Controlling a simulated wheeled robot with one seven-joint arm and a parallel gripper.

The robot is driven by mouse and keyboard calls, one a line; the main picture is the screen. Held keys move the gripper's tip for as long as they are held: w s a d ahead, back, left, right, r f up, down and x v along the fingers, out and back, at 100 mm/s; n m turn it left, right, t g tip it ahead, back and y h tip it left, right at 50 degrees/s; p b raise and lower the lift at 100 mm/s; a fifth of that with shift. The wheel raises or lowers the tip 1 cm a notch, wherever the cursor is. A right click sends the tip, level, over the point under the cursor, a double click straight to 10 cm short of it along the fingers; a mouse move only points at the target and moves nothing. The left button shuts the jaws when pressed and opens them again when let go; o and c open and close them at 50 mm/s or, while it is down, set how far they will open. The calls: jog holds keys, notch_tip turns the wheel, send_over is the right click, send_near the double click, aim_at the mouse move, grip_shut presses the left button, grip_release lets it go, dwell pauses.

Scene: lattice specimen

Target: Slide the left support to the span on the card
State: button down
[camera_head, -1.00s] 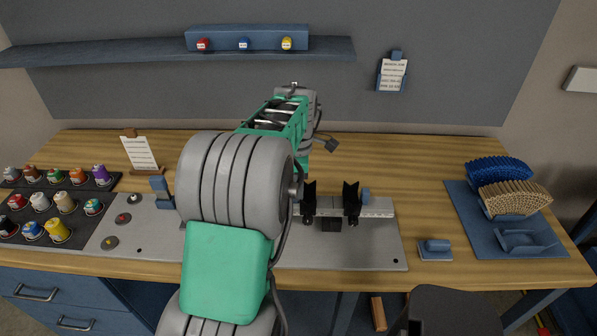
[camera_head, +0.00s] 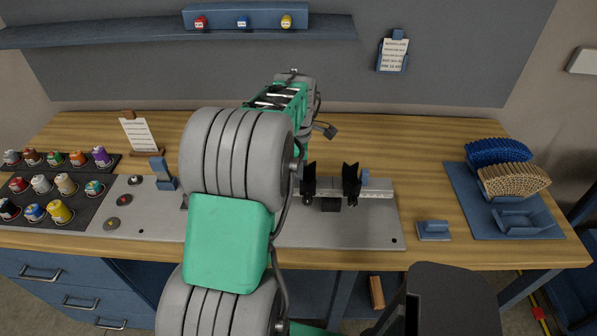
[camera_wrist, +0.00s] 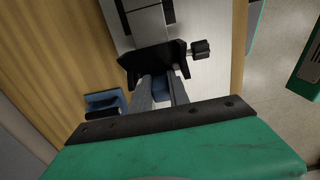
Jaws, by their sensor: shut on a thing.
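The left support (camera_head: 308,183) is a black upright with a notched top on a pale rail (camera_head: 378,189). The similar right support (camera_head: 351,183) stands a short gap to its right, with a blue tab on its outer side. In the wrist view, my gripper (camera_wrist: 162,88) has its grey fingers closed on a blue tab at the black left support (camera_wrist: 155,62), whose knob sticks out to the right. My arm hides the gripper in the head view. A white card (camera_head: 140,134) stands at the back left and another card (camera_head: 394,54) hangs on the wall; their writing is too small to read.
The rail lies on a grey plate (camera_head: 340,232). A blue bracket (camera_head: 162,174) and paint pots stand left.

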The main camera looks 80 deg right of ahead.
jog(key=shift+w, duration=0.45)
jog(key=shift+w+a, duration=0.15)
jog(key=shift+w, duration=0.4)
dwell(0.3)
jog(key=c, duration=1.2)
grip_release()
jog(key=shift+o, duration=0.2)
jog(key=shift+a, duration=0.1)
notch_tip(320, 180, up, 6)
jog(key=p, duration=0.4)
